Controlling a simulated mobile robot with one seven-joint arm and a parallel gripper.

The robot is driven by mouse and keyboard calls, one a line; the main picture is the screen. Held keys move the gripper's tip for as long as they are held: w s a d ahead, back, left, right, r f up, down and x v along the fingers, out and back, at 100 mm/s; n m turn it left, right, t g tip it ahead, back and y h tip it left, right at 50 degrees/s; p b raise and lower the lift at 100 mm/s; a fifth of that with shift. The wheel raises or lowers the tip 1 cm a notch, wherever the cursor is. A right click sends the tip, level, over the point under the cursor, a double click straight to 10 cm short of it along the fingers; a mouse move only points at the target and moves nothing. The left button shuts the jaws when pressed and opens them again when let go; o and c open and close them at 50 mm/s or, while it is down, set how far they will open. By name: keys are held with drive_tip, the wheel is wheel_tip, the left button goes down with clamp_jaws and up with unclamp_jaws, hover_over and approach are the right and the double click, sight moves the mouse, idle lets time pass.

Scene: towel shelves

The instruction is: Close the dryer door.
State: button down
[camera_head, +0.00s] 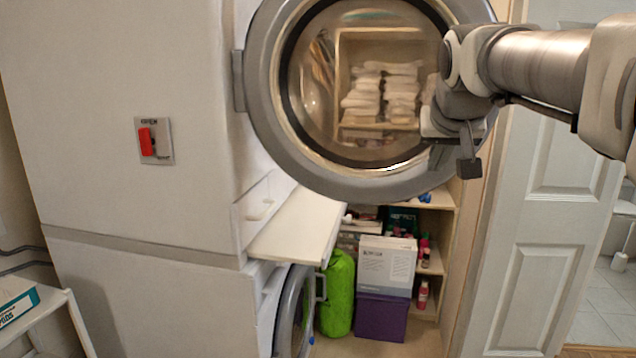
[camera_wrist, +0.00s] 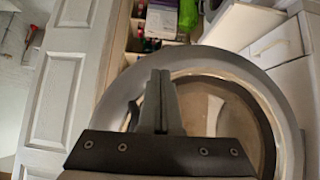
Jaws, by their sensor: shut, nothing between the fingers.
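The dryer door (camera_head: 262,140) is a round grey ring with a clear window, standing open and swung out from the upper white machine (camera_head: 120,70), hinged at its left side in the head view. In the wrist view the door ring (camera_wrist: 285,115) fills the right and middle. My gripper (camera_head: 468,165) is shut and empty at the right part of the door in the head view. In the wrist view its shut fingers (camera_wrist: 160,85) overlap the door's rim and window. I cannot tell whether they touch it.
A pull-out shelf (camera_head: 300,228) juts out below the door. A lower round door (camera_head: 291,315) stands ajar beneath it. A green bag (camera_head: 338,295), a white box (camera_head: 386,265) and a purple box (camera_head: 381,316) stand behind. A white panelled door (camera_head: 545,230) is at the right.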

approach(421, 185)
drive_tip(key=x, duration=0.5)
drive_tip(key=shift+s+a+f, duration=0.1)
drive_tip(key=shift+f, duration=0.4)
drive_tip(key=shift+w, duration=0.4)
drive_tip(key=shift+w+d, duration=0.1)
drive_tip(key=shift+d, duration=0.1)
